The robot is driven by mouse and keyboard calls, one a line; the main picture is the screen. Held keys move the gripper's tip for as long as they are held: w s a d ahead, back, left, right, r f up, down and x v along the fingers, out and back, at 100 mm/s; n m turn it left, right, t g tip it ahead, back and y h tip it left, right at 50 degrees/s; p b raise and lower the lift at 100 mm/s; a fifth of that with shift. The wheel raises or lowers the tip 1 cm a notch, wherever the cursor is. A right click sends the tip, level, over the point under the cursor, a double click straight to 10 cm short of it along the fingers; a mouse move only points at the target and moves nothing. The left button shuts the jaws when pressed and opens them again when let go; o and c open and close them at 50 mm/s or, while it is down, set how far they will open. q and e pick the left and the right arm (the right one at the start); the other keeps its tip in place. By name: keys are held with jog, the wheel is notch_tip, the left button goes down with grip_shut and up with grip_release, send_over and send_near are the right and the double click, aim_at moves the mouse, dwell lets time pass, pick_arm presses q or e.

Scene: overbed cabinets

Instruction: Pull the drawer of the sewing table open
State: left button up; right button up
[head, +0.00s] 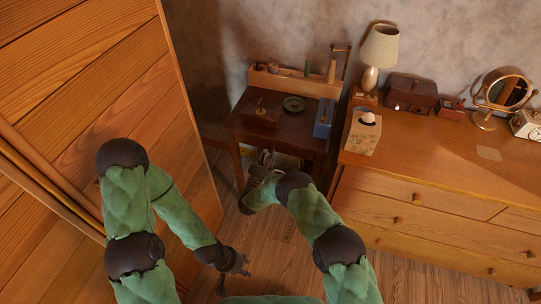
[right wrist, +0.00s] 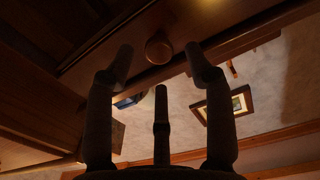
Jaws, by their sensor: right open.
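The dark wooden sewing table (head: 291,130) stands against the back wall in the head view. My right gripper (head: 264,161) is at its front, just below the tabletop edge, and hides part of the front there. In the right wrist view a round wooden knob (right wrist: 158,49) sits on the dark drawer front (right wrist: 115,50). The open fingers of my right gripper (right wrist: 161,66) lie on either side of the knob, with no visible grip on it. The drawer looks shut. My left gripper (head: 235,279) hangs low over the floor, its fingers apart and empty.
A wooden box (head: 262,112), a green dish (head: 294,103) and a blue item (head: 323,118) stand on the table. A large wooden cabinet (head: 90,80) is close at left.

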jog(key=shift+b+x, duration=0.4)
jog(key=shift+x, duration=1.3)
jog(key=shift+r, duration=0.1)
grip_shut()
